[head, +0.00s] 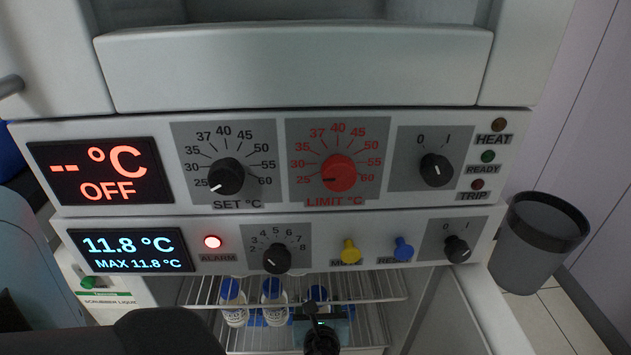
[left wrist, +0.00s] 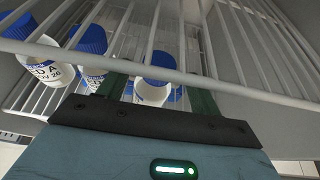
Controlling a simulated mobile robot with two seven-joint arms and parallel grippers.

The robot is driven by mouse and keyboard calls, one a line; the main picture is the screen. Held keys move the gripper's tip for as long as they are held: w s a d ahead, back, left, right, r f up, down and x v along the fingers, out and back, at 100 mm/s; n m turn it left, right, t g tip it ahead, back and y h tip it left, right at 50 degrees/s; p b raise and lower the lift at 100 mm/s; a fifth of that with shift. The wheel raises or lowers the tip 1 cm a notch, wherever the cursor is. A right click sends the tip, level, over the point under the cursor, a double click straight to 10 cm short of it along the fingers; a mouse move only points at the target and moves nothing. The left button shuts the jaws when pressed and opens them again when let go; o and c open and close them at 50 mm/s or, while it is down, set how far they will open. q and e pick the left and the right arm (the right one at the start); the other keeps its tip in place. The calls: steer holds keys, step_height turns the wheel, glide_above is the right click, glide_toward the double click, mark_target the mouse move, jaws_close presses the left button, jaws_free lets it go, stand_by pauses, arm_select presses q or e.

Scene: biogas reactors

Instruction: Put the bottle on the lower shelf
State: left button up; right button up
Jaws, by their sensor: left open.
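Several white bottles with blue caps, one on the left (head: 233,302) and one in the middle (head: 273,298), stand on a wire shelf (head: 372,290) inside the open cabinet. Another bottle (head: 318,293) is partly hidden behind my left gripper (head: 320,312). In the left wrist view, the open dark green fingers of the left gripper (left wrist: 160,88) point toward the shelf. A blue-capped bottle (left wrist: 152,93) appears between them; contact cannot be told. More bottles (left wrist: 88,40) show to the left, behind the shelf wires. My right gripper is not in view.
Control panels with knobs (head: 276,259) and displays hang above the cabinet opening, close over the gripper. The shelf's front bar (left wrist: 225,88) crosses the left wrist view. An open door (head: 460,310) stands at the right, near a grey bin (head: 535,255). A lower wire rack (head: 250,338) shows below.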

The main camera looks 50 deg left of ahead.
arm_select(q)
steer(key=p+v, duration=0.1)
steer(key=v, duration=0.6)
steer(key=shift+p, duration=0.4)
steer(key=shift+s+d, duration=0.1)
